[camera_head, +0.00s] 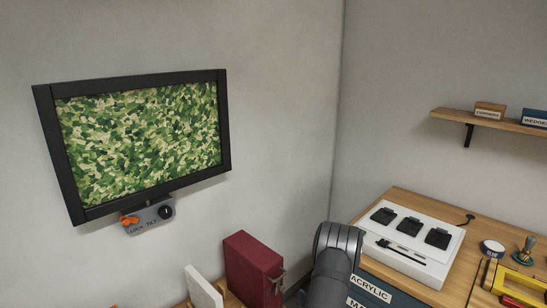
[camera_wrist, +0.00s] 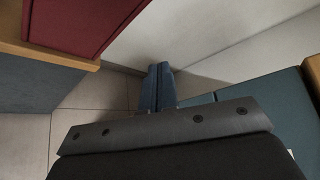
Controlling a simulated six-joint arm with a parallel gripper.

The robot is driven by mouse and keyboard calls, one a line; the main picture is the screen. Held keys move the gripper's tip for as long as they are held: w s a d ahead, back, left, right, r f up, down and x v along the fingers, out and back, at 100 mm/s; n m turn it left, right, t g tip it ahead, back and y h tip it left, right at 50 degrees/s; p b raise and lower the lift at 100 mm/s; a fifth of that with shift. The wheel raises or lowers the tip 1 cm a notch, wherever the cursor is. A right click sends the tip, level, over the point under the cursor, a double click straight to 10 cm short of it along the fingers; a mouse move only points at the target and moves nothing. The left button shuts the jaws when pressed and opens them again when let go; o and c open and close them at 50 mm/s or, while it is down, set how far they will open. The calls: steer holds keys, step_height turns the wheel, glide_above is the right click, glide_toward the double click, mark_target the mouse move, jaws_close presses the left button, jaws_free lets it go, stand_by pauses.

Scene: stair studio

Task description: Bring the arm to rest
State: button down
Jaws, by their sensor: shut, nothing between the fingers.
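My gripper (camera_wrist: 157,88) shows in the wrist view with its two fingers pressed together and nothing between them. It points down into the gap between a wooden surface with a red box and a teal cabinet, above a tiled floor. In the head view only a rounded grey link of my arm (camera_head: 337,262) shows at the bottom, right of the red box. The gripper itself is out of sight there.
The red box (camera_head: 253,268) and a white panel (camera_head: 205,290) stand at the lower middle. A wooden bench (camera_head: 458,284) with a white tray (camera_head: 427,268) is at right. A framed screen (camera_head: 140,142) and a shelf (camera_head: 485,121) are on the walls. Tiled floor (camera_wrist: 85,125) lies below.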

step_height(320, 180, up, 7)
steer(key=s+a+n+t, duration=0.1)
steer(key=a+n+t, duration=0.1)
steer(key=n+t, duration=0.3)
steer(key=s+d+f+n, duration=0.1)
steer(key=s+d+f, duration=0.15)
steer(key=s, duration=0.55)
steer(key=a+r+x, duration=0.1)
steer(key=x, duration=0.8)
step_height(320, 180, down, 7)
steer(key=w+d+m+g, duration=0.2)
steer(key=m+g, duration=0.3)
steer(key=m, duration=0.1)
steer(key=v, duration=1)
steer(key=w+a+r+n+t+h, duration=0.1)
steer(key=w+a+r+n+t, duration=0.3)
steer(key=r, duration=0.6)
steer(key=w+a+n, duration=0.2)
steer(key=a+n, duration=0.1)
steer(key=shift+w+a+r+t+h, duration=0.2)
steer(key=shift+w+r+t+h, duration=0.05)
steer(key=shift+w+t+h, duration=0.1)
